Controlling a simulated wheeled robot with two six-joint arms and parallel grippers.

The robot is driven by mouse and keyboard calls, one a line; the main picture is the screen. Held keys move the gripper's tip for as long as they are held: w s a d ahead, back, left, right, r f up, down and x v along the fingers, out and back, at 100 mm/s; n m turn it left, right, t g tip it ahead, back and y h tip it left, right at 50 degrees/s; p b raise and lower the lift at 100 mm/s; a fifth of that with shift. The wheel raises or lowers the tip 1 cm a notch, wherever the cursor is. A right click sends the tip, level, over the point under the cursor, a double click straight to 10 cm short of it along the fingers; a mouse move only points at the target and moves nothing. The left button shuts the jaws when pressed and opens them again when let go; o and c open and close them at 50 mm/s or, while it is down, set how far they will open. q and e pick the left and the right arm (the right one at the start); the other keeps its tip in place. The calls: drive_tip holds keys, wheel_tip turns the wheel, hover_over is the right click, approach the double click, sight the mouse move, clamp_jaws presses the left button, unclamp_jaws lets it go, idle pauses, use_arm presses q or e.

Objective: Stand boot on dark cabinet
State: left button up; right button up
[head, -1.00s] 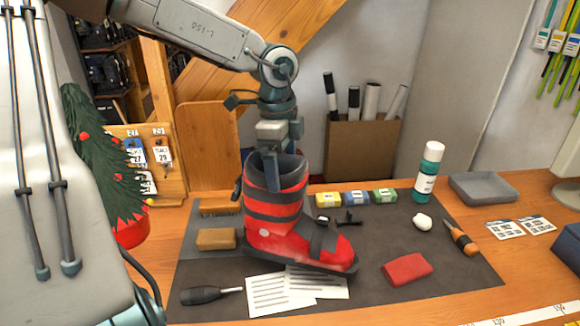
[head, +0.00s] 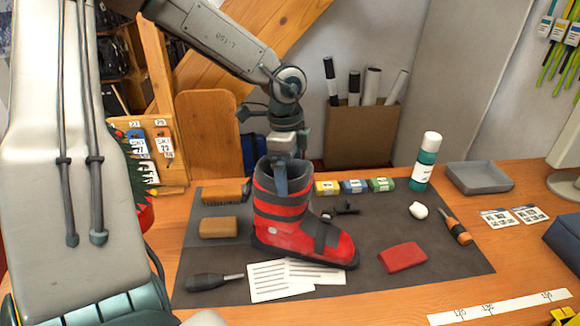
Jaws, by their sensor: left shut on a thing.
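The boot (head: 290,218) is red with dark grey straps and a dark sole. It is upright over the dark mat (head: 460,268) on the wooden bench, toe pointing right. I cannot tell whether its sole touches the mat. My left gripper (head: 281,182) is at the boot's top opening, shut on the boot's upper rim; the fingertips are partly hidden. My right gripper is not in view. I cannot make out a dark cabinet in the head view.
Two brushes or blocks (head: 218,227) lie left of the boot. Paper slips (head: 268,280) and a screwdriver (head: 208,282) lie in front. A red block (head: 403,257), a green bottle (head: 425,162) and a grey tray (head: 478,178) are to the right. A cardboard box (head: 360,135) stands behind.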

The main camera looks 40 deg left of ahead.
use_arm(q)
drive_tip(key=shift+f, duration=0.1)
drive_tip(key=o, duration=1)
